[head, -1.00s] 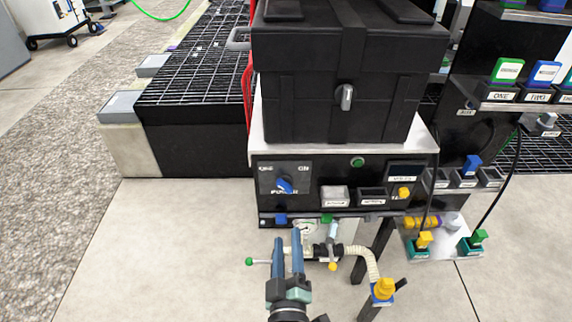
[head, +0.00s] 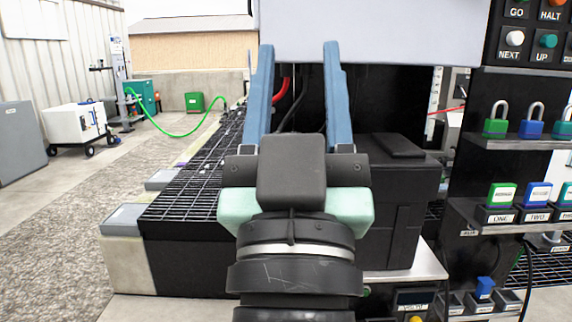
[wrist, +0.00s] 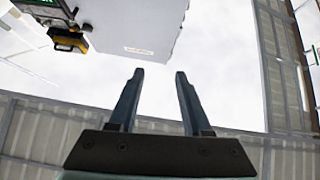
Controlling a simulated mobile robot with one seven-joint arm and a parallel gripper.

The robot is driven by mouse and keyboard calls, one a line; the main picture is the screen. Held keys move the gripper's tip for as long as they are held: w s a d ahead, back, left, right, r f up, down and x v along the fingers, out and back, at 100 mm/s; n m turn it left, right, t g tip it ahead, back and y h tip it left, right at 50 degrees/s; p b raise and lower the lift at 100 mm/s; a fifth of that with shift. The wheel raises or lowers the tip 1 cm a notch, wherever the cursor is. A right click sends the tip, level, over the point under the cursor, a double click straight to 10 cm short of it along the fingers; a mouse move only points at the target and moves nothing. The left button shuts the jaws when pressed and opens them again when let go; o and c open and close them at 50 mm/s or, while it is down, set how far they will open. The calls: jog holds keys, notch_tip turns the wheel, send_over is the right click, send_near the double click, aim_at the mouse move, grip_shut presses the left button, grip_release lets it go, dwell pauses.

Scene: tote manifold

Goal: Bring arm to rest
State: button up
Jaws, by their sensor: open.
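My gripper (head: 298,95) is raised high in the middle of the head view, its two blue fingers pointing up and spread apart with nothing between them. In the wrist view my gripper (wrist: 158,80) is also open and empty, against a bright sky and a corrugated wall. My arm hides much of the black case (head: 410,220) behind it, which stands on a light-topped bench (head: 432,262).
A pale grey box (head: 370,30) hangs above and behind the fingers; its underside shows in the wrist view (wrist: 130,25). At right are shelves with padlocks (head: 530,125) and labelled blocks (head: 502,195). A black grating (head: 185,195) lies left.

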jog(key=s+a+r+t+y, duration=0.1)
jog(key=s+r, duration=0.4)
notch_tip(320, 180, up, 26)
jog(key=p, duration=2.7)
jog(key=shift+w, duration=0.25)
